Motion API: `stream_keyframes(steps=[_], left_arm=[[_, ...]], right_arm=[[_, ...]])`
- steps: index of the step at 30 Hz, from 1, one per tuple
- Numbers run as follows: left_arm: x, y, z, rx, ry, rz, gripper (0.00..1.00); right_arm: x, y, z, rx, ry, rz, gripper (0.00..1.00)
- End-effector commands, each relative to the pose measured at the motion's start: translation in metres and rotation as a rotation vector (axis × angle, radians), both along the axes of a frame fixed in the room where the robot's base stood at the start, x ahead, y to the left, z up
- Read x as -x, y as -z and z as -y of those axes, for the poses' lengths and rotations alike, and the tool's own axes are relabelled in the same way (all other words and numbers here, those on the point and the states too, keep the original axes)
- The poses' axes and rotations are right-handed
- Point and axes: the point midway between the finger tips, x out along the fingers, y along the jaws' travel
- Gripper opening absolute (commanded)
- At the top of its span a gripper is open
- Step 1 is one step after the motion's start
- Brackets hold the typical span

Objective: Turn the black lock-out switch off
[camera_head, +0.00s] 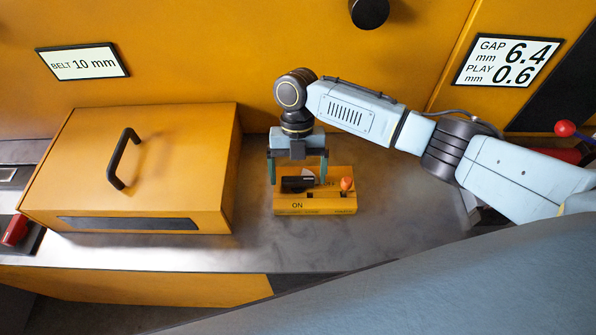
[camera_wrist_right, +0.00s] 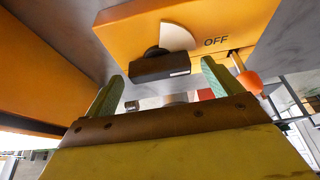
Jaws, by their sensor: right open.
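The black lock-out switch (camera_head: 298,184) sits on top of a small yellow box (camera_head: 335,205) on the metal bench. Its handle lies roughly crosswise in the head view, with "ON" printed in front of it. In the right wrist view the switch (camera_wrist_right: 160,66) shows below a white sector, with "OFF" printed to the right on the box. My right gripper (camera_head: 298,179) points down over the box, open, its two green fingers at either side of the switch. In the right wrist view the gap between the fingers (camera_wrist_right: 161,82) is empty; I cannot tell whether they touch the switch. My left gripper is out of view.
An orange tag or knob (camera_head: 347,184) is at the box's right end. A large yellow cover (camera_head: 180,140) with a black handle (camera_head: 122,158) stands close on the left. A yellow wall rises behind. The bench is clear right of the box. A red-knobbed lever (camera_head: 565,128) is far right.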

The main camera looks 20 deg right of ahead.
Motion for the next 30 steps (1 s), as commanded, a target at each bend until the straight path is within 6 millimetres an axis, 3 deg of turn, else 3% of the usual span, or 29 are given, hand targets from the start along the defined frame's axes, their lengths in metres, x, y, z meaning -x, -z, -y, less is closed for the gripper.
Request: stream_keyframes(steps=[18,30], left_arm=[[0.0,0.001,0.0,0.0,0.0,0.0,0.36],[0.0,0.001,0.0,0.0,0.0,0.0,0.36]], right_arm=[[-0.044,-0.108,0.011,0.0,-0.001,0.004,0.91],[-0.048,-0.12,0.013,0.0,-0.001,0.001,0.91]])
